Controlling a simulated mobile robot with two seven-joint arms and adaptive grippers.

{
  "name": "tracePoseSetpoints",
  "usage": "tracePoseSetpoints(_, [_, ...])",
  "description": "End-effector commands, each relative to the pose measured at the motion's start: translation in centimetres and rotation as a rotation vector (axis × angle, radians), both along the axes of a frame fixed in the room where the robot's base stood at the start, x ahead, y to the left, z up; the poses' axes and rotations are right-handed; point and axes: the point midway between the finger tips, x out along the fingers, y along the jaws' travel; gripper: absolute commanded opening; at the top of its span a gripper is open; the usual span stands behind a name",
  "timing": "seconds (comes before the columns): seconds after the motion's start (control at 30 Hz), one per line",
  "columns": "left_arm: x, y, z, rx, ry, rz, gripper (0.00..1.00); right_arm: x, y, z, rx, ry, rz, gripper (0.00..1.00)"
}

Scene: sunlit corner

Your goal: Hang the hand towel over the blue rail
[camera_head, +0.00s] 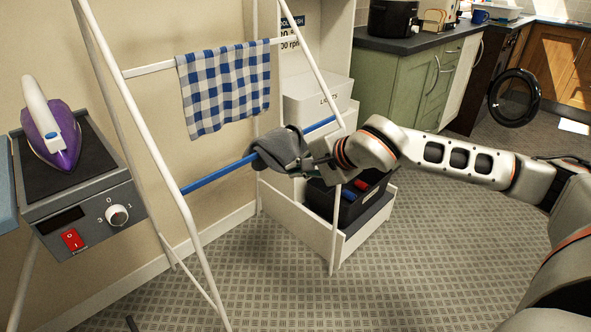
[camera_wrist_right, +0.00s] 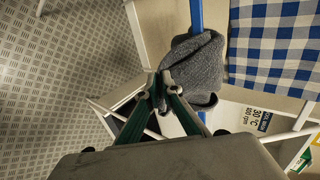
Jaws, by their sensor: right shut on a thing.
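The hand towel is a bunched dark grey cloth (camera_head: 280,148) at the blue rail (camera_head: 222,176) of a white drying rack. My right gripper (camera_head: 312,165) is shut on the towel from the right. In the right wrist view the towel (camera_wrist_right: 198,68) hangs out from the fingertips (camera_wrist_right: 160,92) and covers part of the blue rail (camera_wrist_right: 196,14). The rail shows on both sides of it. I cannot tell whether the cloth rests on the rail or hangs down on its far side. My left gripper is out of view.
A blue checked cloth (camera_head: 224,88) hangs on the white rail above. An iron (camera_head: 52,128) stands on a control box at left. A black bin (camera_head: 350,197) in a white unit stands behind the rack's right leg. Open floor (camera_head: 420,260) lies at right.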

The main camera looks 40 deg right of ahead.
Motion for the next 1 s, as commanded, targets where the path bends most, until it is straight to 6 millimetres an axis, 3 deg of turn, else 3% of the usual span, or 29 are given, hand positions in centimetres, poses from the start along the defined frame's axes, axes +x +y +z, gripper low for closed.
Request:
tracePoseSetpoints(0.1, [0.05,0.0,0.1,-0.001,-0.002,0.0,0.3,0.01,-0.02,0.14,0.0,-0.002,-0.001,0.0])
tracePoseSetpoints(0.2, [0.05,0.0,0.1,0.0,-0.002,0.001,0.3,0.01,-0.01,0.12,0.0,-0.001,0.0,0.25])
tracePoseSetpoints(0.47, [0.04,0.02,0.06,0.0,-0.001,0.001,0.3,-0.01,0.0,0.08,0.0,0.0,0.0,0.27])
tracePoseSetpoints(0.53, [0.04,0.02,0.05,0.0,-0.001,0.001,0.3,-0.02,0.01,0.08,0.0,0.0,0.0,0.46])
tracePoseSetpoints(1.0, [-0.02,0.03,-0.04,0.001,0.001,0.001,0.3,-0.02,0.01,0.06,0.0,0.0,0.0,0.46])
